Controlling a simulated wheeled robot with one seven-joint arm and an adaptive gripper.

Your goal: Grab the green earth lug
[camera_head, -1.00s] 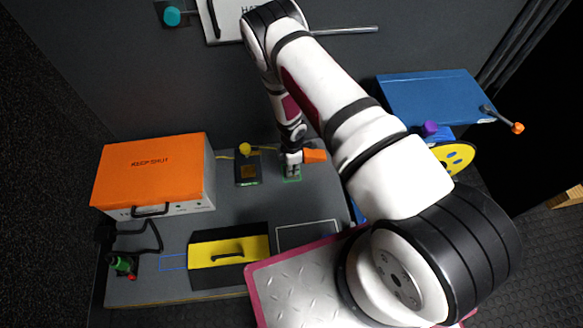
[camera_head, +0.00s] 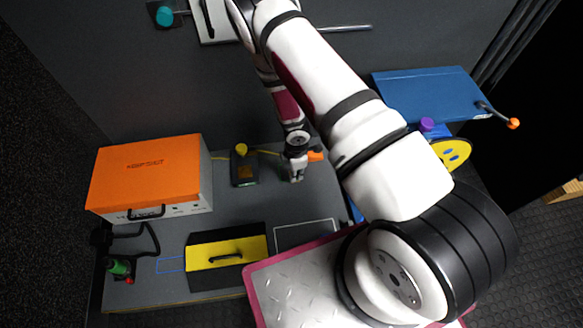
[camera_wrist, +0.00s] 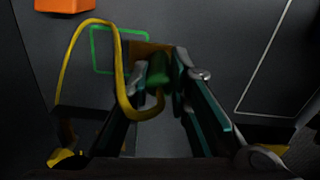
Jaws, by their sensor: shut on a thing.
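The green earth lug (camera_wrist: 158,68) is between the fingers of my gripper (camera_wrist: 160,82) in the wrist view. A yellow cable (camera_wrist: 70,62) loops over to it from the lower left. My gripper is shut on the lug. In the head view my gripper (camera_head: 297,177) is over the grey bench top, right of the small dark box with a yellow knob (camera_head: 241,150); the lug cannot be made out there. A green outlined rectangle (camera_wrist: 92,48) on the bench shows beside the lug in the wrist view.
An orange block (camera_head: 316,156) is just behind my gripper. An orange-topped case (camera_head: 145,170) stands left, and a black-and-yellow box (camera_head: 228,252) in front. A white outlined area (camera_head: 305,222) is clear. A blue panel (camera_head: 425,95) is at right.

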